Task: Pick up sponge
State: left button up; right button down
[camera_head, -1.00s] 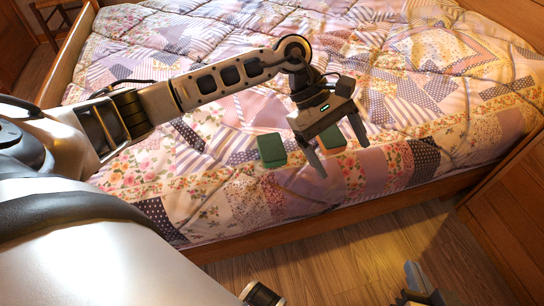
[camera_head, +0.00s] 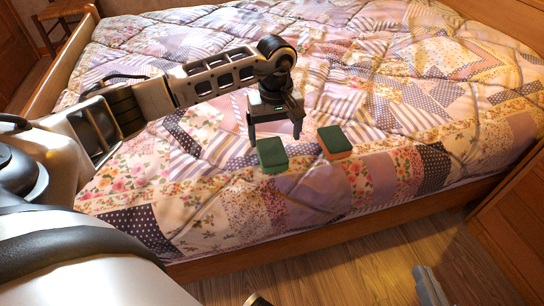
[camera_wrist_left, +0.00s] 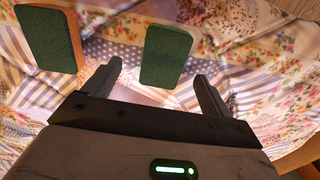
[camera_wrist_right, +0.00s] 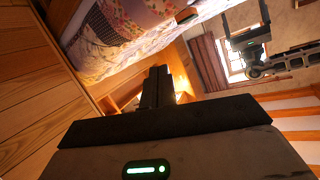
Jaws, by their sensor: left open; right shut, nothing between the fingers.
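Two sponges lie apart on the patchwork quilt near the bed's front edge. One sponge (camera_head: 272,155) is dark green on top; the other (camera_head: 334,142), to its right, is green with an orange lower layer. My left gripper (camera_head: 275,138) is open and empty, pointing down just above and behind the left sponge. In the left wrist view, one green sponge (camera_wrist_left: 165,57) lies ahead of the gap between the fingers (camera_wrist_left: 160,82), and the other (camera_wrist_left: 48,40) lies to the left. My right gripper (camera_wrist_right: 157,88) is shut and empty, away from both sponges.
The bed (camera_head: 420,90) fills most of the head view, with a wooden rail (camera_head: 330,235) along its front. A wooden cabinet (camera_head: 510,215) stands at the right. Wood floor (camera_head: 350,270) lies in front. The quilt around the sponges is otherwise clear.

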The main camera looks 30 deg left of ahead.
aim_at(272, 150)
pick_arm(q)
jog(key=shift+a+f, duration=0.1)
jog(key=shift+f, duration=0.55)
jog(key=f, duration=0.1)
jog(key=f+b, duration=0.2)
jog(key=shift+s+a+f, duration=0.1)
jog(key=shift+a+f, duration=0.15)
jog(key=shift+f, duration=0.35)
jog(key=shift+r, duration=0.1)
jog(key=c, duration=1.1)
pick_arm(e)
jog(key=shift+w+a+r+m+t+y, duration=0.15)
jog(key=shift+a+r+m+t+y, duration=0.15)
jog(key=shift+a+r, duration=0.05)
